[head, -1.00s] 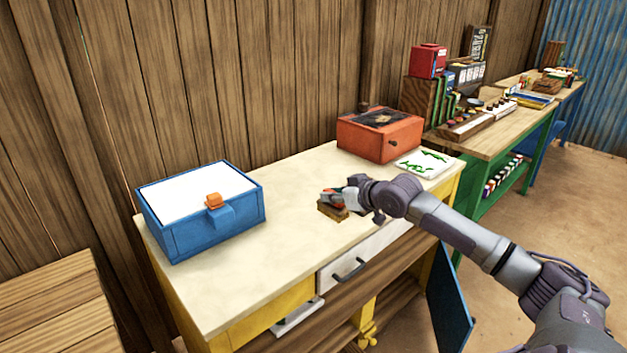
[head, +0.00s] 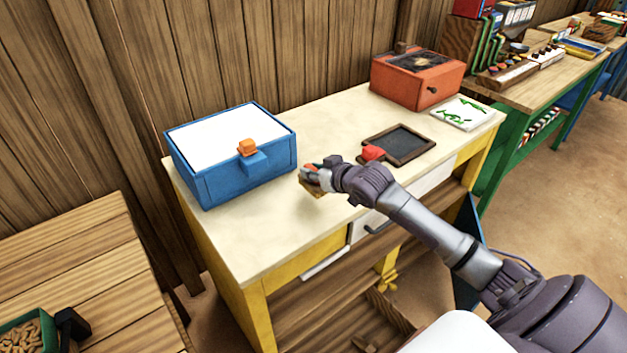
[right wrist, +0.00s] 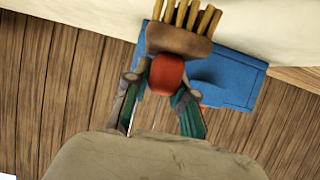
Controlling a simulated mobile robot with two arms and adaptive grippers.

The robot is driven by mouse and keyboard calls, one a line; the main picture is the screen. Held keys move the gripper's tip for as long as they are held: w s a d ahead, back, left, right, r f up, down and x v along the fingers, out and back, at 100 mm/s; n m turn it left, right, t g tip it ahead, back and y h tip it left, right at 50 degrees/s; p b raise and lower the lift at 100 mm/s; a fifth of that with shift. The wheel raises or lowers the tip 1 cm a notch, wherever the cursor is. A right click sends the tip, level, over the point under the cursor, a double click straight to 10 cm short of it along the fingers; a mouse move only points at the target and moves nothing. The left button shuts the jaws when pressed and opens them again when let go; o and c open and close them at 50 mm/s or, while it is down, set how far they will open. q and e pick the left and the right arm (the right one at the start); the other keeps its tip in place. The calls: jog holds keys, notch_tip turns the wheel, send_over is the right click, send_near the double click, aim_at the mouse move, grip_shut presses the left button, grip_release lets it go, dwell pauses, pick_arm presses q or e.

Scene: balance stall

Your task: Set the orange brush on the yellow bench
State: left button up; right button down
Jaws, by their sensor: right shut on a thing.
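My right gripper (head: 316,178) is shut on the orange brush (right wrist: 167,75). In the right wrist view the brush has a rounded red-orange grip between the fingers, a brown head and pale tan bristles. In the head view my gripper mostly hides the brush, and it shows over the front part of the cream top of the yellow bench (head: 260,240), just right of the blue box. I cannot tell whether the brush touches the top. The bench has yellow legs and sides. My left gripper is out of view.
A blue box (head: 235,180) with a white top and orange catch stands on the bench's left. A dark framed slate (head: 410,147) with a red thing (head: 373,153), a green-marked card (head: 463,113) and an orange-red box (head: 405,90) are to the right. Bare top lies between.

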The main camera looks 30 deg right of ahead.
aim_at(314, 183)
notch_tip(314, 183, down, 4)
jog(key=shift+r, duration=0.25)
jog(key=shift+f, duration=0.25)
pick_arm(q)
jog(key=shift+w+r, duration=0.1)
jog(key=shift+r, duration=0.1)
pick_arm(e)
jog(key=shift+f, duration=0.15)
jog(key=c, duration=1)
grip_release()
jog(key=shift+s, duration=0.1)
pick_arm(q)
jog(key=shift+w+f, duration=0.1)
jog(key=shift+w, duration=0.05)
pick_arm(e)
jog(key=v, duration=1.2)
